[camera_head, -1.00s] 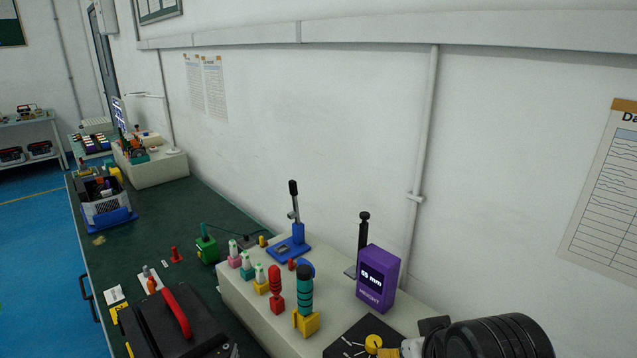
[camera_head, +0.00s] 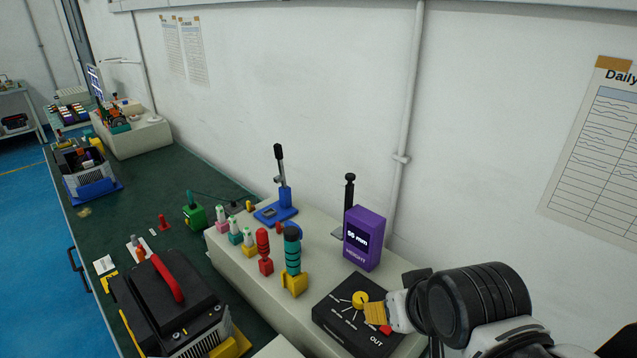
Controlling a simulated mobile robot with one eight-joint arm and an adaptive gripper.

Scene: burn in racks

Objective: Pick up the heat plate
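No object in the head view is clearly marked as the heat plate, so I cannot tell which one it is. A black box with a red handle (camera_head: 183,303) sits on the green bench at the lower left. A black panel with a yellow dial (camera_head: 360,299) and the word OUT lies on the pale raised shelf. My gripper (camera_head: 378,313) is at the lower right, above the right side of this panel. A ribbed yellow piece shows at its tip; I cannot tell whether it is part of the gripper or held. The finger opening is not visible.
A purple display box (camera_head: 364,239), a blue lever press (camera_head: 278,210), a teal-and-black handled tool (camera_head: 292,252) and a red tool (camera_head: 264,250) stand on the pale shelf (camera_head: 240,278). A grey basket (camera_head: 88,181) sits farther left. The green bench (camera_head: 150,192) has clear room behind.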

